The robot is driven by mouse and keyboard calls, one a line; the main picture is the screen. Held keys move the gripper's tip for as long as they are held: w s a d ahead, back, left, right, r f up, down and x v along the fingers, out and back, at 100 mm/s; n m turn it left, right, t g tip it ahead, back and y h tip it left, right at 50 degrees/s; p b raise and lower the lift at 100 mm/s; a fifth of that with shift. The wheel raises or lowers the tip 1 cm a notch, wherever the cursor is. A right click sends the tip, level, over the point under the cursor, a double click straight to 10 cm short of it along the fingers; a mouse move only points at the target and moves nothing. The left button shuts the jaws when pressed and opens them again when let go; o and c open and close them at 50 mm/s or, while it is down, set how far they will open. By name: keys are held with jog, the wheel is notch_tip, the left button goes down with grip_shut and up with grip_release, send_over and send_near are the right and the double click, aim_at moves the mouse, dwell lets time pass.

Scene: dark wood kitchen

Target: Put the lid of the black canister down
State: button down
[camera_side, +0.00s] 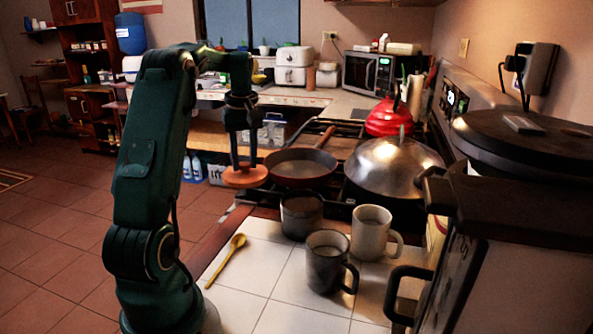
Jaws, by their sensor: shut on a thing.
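The lid (245,178), a round orange-brown disc, hangs level under my gripper (243,162). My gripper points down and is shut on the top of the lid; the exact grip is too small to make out. The black canister (301,217) is a short dark cylinder that stands upright on the white tiled counter (262,291), near the stove. The lid is up and to the left of the canister in the picture, apart from it.
A wooden spoon (226,260) lies on the tiles. A dark mug (330,263) and a pale mug (371,233) stand right of the canister. A frying pan (301,168) and a domed pot (394,168) are behind. The tiles around the spoon are clear.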

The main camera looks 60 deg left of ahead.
aim_at(249, 175)
jog(key=shift+w+d+f+n, duration=0.1)
jog(key=shift+d+f+n, duration=0.1)
jog(key=shift+f+n, duration=0.8)
jog(key=shift+m, duration=0.4)
jog(key=f, duration=0.4)
jog(key=shift+w+d+f, duration=0.1)
jog(key=shift+d+f, duration=0.15)
jog(key=shift+f, duration=2.3)
jog(key=shift+f, duration=0.15)
jog(key=c, duration=0.5)
grip_release()
